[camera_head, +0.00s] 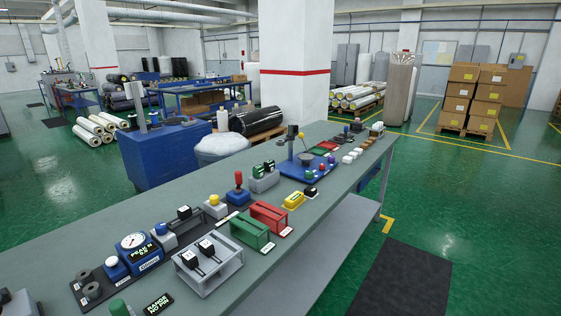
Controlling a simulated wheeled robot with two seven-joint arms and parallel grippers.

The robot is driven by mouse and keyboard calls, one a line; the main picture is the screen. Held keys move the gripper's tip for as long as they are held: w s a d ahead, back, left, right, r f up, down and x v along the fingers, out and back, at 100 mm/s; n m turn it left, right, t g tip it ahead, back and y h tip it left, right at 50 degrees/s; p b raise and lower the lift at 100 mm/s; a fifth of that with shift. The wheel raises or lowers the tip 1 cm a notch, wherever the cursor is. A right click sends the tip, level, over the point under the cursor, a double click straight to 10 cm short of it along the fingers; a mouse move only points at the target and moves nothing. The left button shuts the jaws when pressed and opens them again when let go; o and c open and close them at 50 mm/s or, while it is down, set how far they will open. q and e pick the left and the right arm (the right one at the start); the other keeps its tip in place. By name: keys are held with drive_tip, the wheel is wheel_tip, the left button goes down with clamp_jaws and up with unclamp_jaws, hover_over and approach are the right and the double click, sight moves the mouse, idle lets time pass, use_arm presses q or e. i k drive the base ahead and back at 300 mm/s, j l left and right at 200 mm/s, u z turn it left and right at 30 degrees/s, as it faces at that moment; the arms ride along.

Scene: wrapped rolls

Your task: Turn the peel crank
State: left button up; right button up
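A blue force gauge (151,261) with a round white dial and a small display that seems to read "PEAK N" stands on the near left of the long grey bench. A black base plate runs along beside it. Small dark grey round parts (92,291) sit at the plate's near end. I cannot tell which part is the peel crank, as no handle shows clearly at this size. Neither of my grippers is in view.
Near the gauge are a grey frame with two black switches (208,268), a green frame (251,231), a red frame (270,217) and a red-knobbed lever (238,183). Farther along is a blue plate with a dark post (291,142).

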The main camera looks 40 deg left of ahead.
sight(238, 176)
drive_tip(key=i+j+z, duration=0.15)
drive_tip(key=i+z, duration=0.3)
drive_tip(key=i, duration=0.65)
drive_tip(key=i+u, duration=0.2)
drive_tip(key=u, duration=0.2)
drive_tip(key=i+l+u, duration=0.15)
drive_tip(key=u, duration=0.2)
drive_tip(key=i+l+u, duration=0.15)
drive_tip(key=u, duration=0.25)
drive_tip(key=l+u, duration=0.1)
drive_tip(key=u, duration=0.35)
drive_tip(key=i+l+u, duration=0.1)
drive_tip(key=u, duration=0.35)
drive_tip(key=l+u, duration=0.15)
drive_tip(key=u, duration=0.3)
drive_tip(key=l+u, duration=0.15)
drive_tip(key=u, duration=0.3)
drive_tip(key=l+u, duration=0.15)
drive_tip(key=u, duration=0.3)
drive_tip(key=l+u, duration=0.15)
drive_tip(key=u, duration=0.3)
drive_tip(key=k+l+u, duration=0.1)
drive_tip(key=u, duration=0.25)
drive_tip(key=k+l+u, duration=0.1)
drive_tip(key=l+u, duration=0.25)
drive_tip(key=k+u, duration=0.15)
drive_tip(key=u, duration=0.2)
